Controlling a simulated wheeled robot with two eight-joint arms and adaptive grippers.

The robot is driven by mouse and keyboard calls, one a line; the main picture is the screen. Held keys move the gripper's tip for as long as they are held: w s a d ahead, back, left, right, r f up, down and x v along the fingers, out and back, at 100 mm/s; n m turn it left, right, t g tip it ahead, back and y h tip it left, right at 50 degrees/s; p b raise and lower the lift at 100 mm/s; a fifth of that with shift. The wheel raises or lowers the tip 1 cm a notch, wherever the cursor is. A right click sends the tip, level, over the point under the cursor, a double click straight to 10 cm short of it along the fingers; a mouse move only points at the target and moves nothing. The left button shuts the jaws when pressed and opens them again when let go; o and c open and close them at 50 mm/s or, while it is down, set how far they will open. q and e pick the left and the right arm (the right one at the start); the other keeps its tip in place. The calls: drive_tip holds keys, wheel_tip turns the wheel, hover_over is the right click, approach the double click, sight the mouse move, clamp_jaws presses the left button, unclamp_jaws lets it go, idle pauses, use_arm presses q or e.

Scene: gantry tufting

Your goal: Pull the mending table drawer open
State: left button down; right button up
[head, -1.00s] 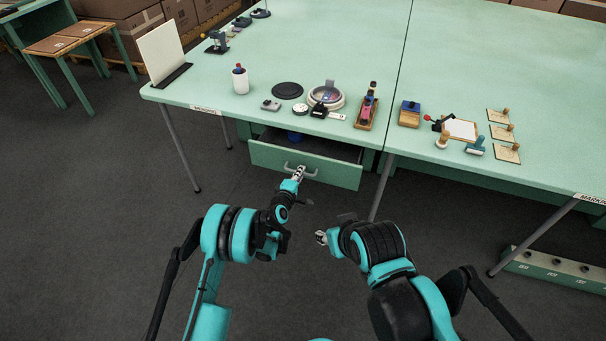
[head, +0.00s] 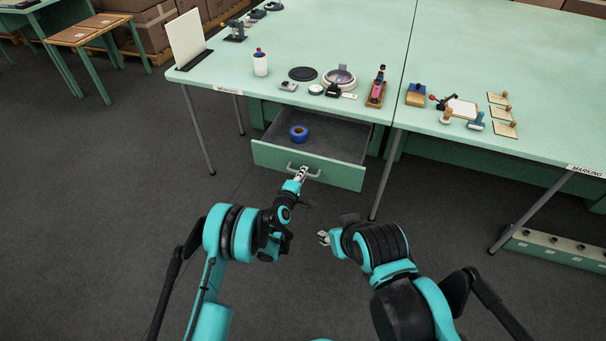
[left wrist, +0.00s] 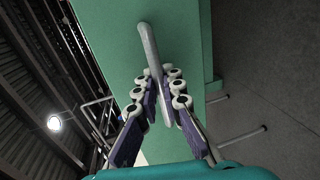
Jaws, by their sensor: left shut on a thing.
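The mending table (head: 330,45) is pale green. Its drawer (head: 308,166) stands well out from under the tabletop, with its dark inside showing. A blue ring-shaped roll (head: 298,133) lies in the drawer. The grey bar handle (head: 314,174) is on the drawer front. My left gripper (head: 302,172) is shut on this handle. In the left wrist view the handle (left wrist: 147,45) runs between the two fingers of the left gripper (left wrist: 158,98). My right gripper (head: 323,238) is low in front of the drawer, apart from it; its fingers are too small to judge.
A white bottle (head: 260,65), a black disc (head: 303,73), a round glass-topped dish (head: 339,78) and small tools stand on the tabletop above the drawer. Table legs (head: 198,130) flank it. The dark floor in front is clear.

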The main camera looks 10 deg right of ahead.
use_arm(q)
drive_tip(key=c, duration=1.9)
unclamp_jaws()
drive_tip(key=shift+a, duration=0.1)
drive_tip(key=v, duration=0.7)
drive_tip(key=shift+s, duration=0.15)
drive_tip(key=shift+a+r, duration=0.1)
